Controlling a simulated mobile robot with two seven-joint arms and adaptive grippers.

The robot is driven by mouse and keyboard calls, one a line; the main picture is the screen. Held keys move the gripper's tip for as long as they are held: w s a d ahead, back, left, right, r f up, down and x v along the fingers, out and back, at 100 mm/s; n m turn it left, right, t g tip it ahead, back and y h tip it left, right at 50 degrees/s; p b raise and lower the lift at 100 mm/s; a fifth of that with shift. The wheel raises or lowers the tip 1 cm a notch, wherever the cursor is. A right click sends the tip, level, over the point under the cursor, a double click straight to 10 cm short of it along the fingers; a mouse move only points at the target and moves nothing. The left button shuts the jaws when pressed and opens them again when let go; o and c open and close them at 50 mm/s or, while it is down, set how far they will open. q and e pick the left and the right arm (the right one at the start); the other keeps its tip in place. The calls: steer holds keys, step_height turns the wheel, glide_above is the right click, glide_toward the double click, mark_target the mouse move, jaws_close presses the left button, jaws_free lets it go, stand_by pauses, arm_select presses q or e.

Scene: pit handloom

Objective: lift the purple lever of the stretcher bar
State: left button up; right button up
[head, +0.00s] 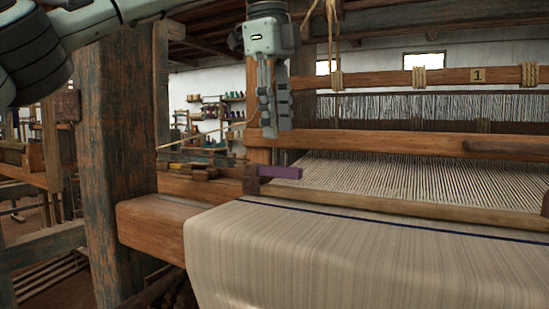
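The purple lever (281,172) lies nearly flat near the middle of the head view, at the left edge of the warp threads. Its left end meets a dark brown block (252,181). I cannot tell clearly which wooden part is the stretcher bar. My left gripper (275,133) points straight down above the purple lever, with a visible gap between its fingertips and the lever. Its fingers are seen nearly edge-on and overlap, so their opening is unclear. Nothing shows held in them. My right gripper is out of the picture.
Cream cloth (380,260) with a dark blue stripe covers the front beam (150,225). A thick worn post (115,150) stands at the left. A wooden crossbar (400,146) runs behind the gripper. Ropes (331,30) hang to its right.

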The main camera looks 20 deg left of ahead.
mark_target(281, 168)
arm_select(q)
steer(key=f, duration=0.2)
steer(key=w+f, duration=0.1)
steer(key=f, duration=0.4)
steer(key=shift+w+d+f, duration=0.15)
steer(key=shift+d, duration=0.05)
jaws_close()
